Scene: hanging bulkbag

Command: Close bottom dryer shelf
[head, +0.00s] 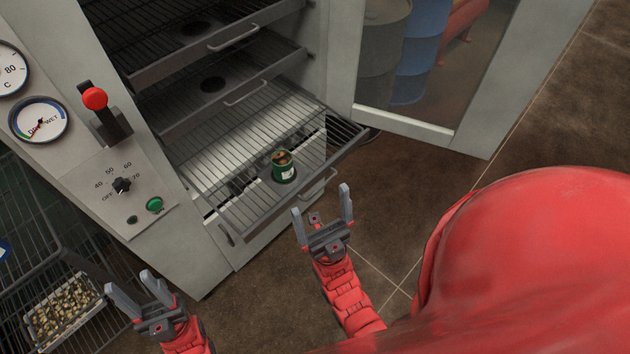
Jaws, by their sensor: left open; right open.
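The bottom dryer shelf (236,212) is a wire rack pulled out of the grey dryer cabinet (180,252). Its handle (318,186) is on the front right edge. A green can (283,167) with brownish contents stands upright on the shelf. My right gripper (323,206) is open and empty, just in front of the shelf's front edge, close to the handle; I cannot tell whether it touches. My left gripper (135,291) is open and empty, low at the left, in front of the cabinet's control panel side and apart from the shelf.
Upper shelves (240,90) sit further in above. The glass dryer door (420,70) stands open to the right, with barrels seen through it. A wire cart (40,255) holding a tray (65,308) is at the left. A large red shape (540,260) fills the lower right. Brown tiled floor (270,285) is clear.

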